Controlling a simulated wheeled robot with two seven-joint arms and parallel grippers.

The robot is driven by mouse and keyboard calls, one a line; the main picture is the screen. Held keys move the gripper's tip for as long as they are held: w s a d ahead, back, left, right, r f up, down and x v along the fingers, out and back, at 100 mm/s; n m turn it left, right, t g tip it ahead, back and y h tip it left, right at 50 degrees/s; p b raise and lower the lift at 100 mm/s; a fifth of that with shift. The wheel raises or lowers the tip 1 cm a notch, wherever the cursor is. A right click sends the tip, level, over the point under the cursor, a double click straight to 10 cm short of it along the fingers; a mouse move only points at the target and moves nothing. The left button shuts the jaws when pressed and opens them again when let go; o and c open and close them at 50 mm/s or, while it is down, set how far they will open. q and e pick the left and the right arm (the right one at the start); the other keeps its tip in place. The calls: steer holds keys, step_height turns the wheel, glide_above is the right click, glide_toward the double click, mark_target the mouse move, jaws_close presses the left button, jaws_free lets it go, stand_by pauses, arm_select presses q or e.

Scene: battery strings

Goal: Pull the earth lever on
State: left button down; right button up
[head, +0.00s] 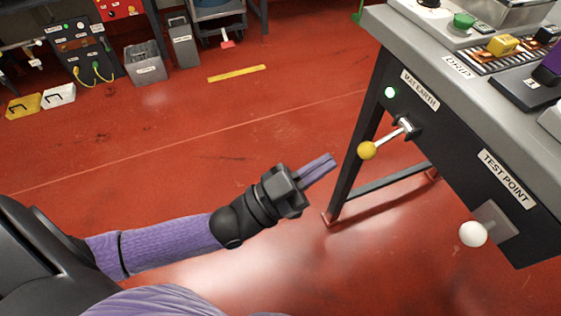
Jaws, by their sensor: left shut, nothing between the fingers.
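The earth lever is a metal rod with a yellow ball knob (367,150), on the dark front panel of the bench under a "MAT EARTH" label (419,89). Its rod slopes down and left from a dark pivot. A small indicator above it glows pale green (390,93). My left gripper (332,162) is shut and empty, its purple fingers pointing right and slightly up. In the picture it is just left of the yellow knob, apart from it. My right gripper is not in view.
A white ball knob (473,234) on a plate sits lower right on the panel, near a "TEST POINT" label (507,178). The bench top (405,27) holds a yellow block and other parts. Bench leg (357,140) stands behind the lever.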

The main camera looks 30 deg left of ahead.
arm_select(q)
steer(key=v, duration=0.5)
steer(key=shift+s+a+p, duration=0.2)
steer(key=shift+p, duration=0.15)
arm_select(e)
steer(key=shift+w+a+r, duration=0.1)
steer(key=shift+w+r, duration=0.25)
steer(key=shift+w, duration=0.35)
arm_select(q)
steer(key=shift+f, duration=0.1)
